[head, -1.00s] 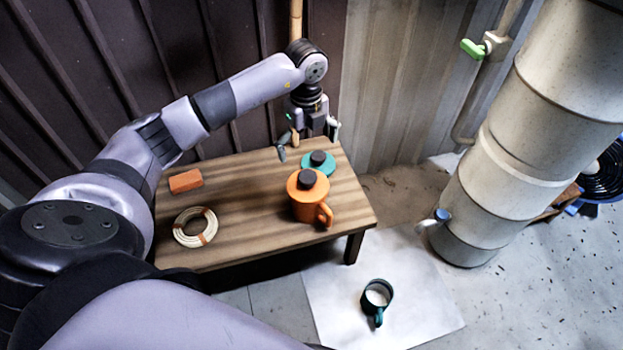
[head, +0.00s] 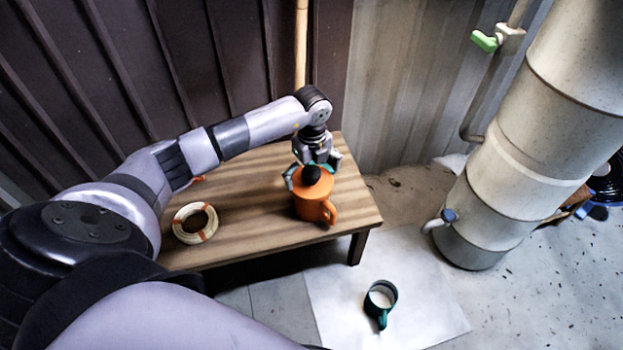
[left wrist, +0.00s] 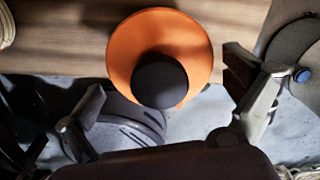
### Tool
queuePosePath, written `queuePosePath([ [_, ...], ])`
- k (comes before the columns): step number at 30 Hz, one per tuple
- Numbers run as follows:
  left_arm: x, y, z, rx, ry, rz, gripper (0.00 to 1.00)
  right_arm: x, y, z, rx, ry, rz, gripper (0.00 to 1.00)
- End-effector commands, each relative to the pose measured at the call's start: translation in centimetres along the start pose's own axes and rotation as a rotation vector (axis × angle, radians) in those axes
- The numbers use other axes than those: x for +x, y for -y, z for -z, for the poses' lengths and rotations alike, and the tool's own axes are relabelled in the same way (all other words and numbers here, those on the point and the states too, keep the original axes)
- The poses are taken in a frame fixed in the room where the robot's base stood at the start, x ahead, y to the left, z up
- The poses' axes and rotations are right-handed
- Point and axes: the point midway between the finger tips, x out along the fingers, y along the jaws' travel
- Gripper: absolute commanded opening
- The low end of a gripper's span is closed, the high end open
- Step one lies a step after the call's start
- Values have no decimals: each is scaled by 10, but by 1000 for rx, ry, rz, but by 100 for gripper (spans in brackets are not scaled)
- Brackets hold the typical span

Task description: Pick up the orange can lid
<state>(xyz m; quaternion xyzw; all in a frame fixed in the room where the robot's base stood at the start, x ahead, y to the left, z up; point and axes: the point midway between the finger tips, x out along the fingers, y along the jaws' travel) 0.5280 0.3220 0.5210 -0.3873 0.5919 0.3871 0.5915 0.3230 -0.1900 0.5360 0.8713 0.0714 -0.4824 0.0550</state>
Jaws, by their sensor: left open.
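The orange can lid (head: 322,186) is a flat orange disc with a round black knob (head: 311,174). It sits on top of the orange can (head: 315,209), which has a handle and stands near the right end of the wooden table. My left gripper (head: 312,171) is open, just behind and above the lid, around the knob in the picture. In the left wrist view the lid (left wrist: 125,45) and its black knob (left wrist: 160,80) lie between the two spread fingers (left wrist: 167,85). I cannot tell whether a finger touches the lid. My right gripper is out of view.
A coil of rattan (head: 194,223) lies on the table (head: 250,205) at left. My arm mostly hides an orange block; my gripper mostly hides a teal lidded can. A thick pale pipe (head: 520,150) rises at right.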

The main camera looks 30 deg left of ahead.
Motion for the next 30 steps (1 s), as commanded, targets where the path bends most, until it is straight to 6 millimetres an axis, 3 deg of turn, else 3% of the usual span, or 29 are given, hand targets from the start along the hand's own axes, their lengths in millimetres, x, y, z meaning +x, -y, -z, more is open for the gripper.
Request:
queuePosePath([
  [8,2,0,0,0,0,0,100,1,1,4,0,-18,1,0],
  [30,2,0,0,0,1,0,51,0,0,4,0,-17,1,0],
])
